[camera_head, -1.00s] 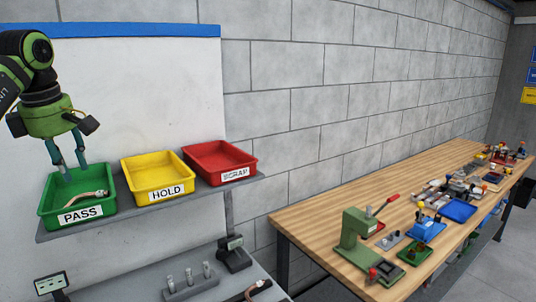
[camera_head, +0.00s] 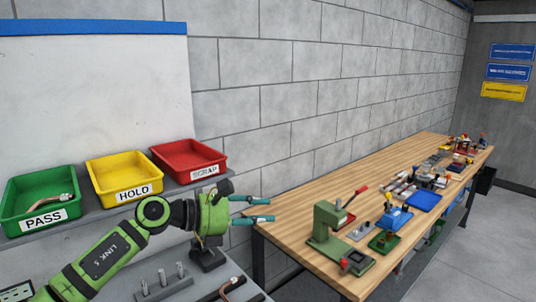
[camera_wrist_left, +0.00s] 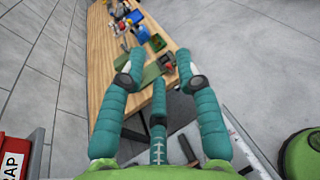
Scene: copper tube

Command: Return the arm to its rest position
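My left gripper (camera_head: 268,210) is in front of the right end of the grey shelf, its teal fingers apart and pointing right toward the wooden bench. In the left wrist view the fingers (camera_wrist_left: 158,66) are spread with nothing between them. My left arm crosses the lower left of the head view. A bent copper tube (camera_head: 66,197) lies in the green PASS tray (camera_head: 14,211), clear of the gripper. My right gripper is not in view.
The yellow HOLD tray (camera_head: 97,181) and red SCRAP tray (camera_head: 160,163) stand beside the PASS tray. Below are a grey peg rack (camera_head: 162,288) and another dark tube with a copper end (camera_head: 232,287). The wooden bench (camera_head: 290,214) holds a green press (camera_head: 328,225) and several fixtures.

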